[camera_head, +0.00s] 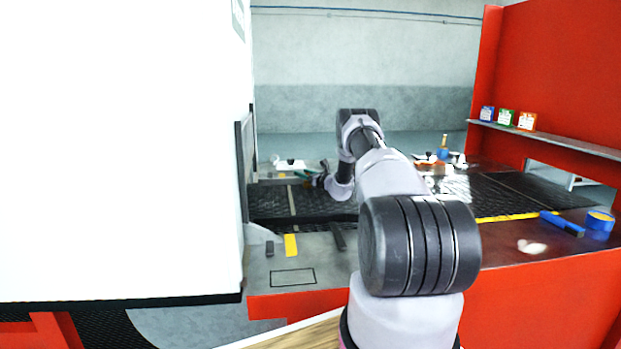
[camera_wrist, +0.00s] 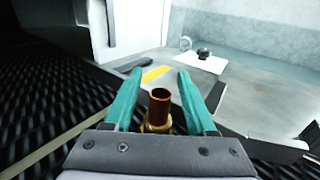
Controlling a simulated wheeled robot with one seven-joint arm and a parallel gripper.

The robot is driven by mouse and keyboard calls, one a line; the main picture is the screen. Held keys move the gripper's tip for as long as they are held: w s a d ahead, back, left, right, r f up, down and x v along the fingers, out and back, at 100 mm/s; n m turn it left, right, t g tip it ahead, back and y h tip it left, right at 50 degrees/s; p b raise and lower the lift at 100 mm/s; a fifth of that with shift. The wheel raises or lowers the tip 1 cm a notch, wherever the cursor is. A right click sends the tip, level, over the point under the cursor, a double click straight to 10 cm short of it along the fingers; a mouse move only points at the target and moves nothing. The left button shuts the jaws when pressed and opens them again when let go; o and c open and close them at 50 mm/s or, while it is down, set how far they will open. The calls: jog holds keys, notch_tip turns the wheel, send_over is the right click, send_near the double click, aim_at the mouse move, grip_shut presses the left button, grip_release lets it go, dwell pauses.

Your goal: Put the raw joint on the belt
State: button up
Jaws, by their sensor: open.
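The raw joint, a copper tube (camera_wrist: 160,103) with a brass collar, stands between the two teal fingers of my gripper (camera_wrist: 159,76) in the wrist view. The fingers are apart, with a gap showing beside the tube. Its lower end is hidden behind my gripper body, so I cannot tell what it rests on. The dark mesh belt (camera_head: 315,206) runs across the middle of the head view. It also shows at the left of the wrist view (camera_wrist: 40,105). In the head view my gripper (camera_head: 309,177) is small, over the belt's far side, and the joint cannot be made out.
A large white cabinet (camera_head: 120,140) fills the left. A red panel with a shelf (camera_head: 560,138) of small boxes stands right. A blue roll (camera_head: 599,226) and blue tool (camera_head: 562,223) lie on the right worktop. An outlined rectangle (camera_head: 292,278) on the front ledge is empty.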

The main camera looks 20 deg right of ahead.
jog(key=v, duration=1.1)
jog(key=shift+s+r, duration=0.15)
jog(key=shift+s, duration=0.05)
jog(key=s+a+r+n+g+y, duration=0.3)
jog(key=a+r+n, duration=0.2)
jog(key=a+r, duration=0.45)
jog(key=s+a+r+n+g+y, duration=0.2)
jog(key=s+a+r+n+g, duration=0.25)
jog(key=a+r, duration=0.55)
jog(key=s+a+r+n+g, duration=0.2)
jog(key=s+a+r+n, duration=0.25)
jog(key=s, duration=0.25)
jog(key=s+a+r+n+g, duration=0.2)
jog(key=s+a+r+n, duration=0.3)
jog(key=s, duration=0.3)
jog(key=s+r+n+h, duration=0.2)
jog(key=s+n+h, duration=0.2)
jog(key=s, duration=1)
jog(key=s+d+r+n+t+h, duration=0.1)
jog(key=s+n+h, duration=0.3)
jog(key=s, duration=1)
jog(key=shift+s+d+r+n+h, duration=0.2)
jog(key=shift+d+r+n+h, duration=0.1)
jog(key=shift+r+n, duration=0.4)
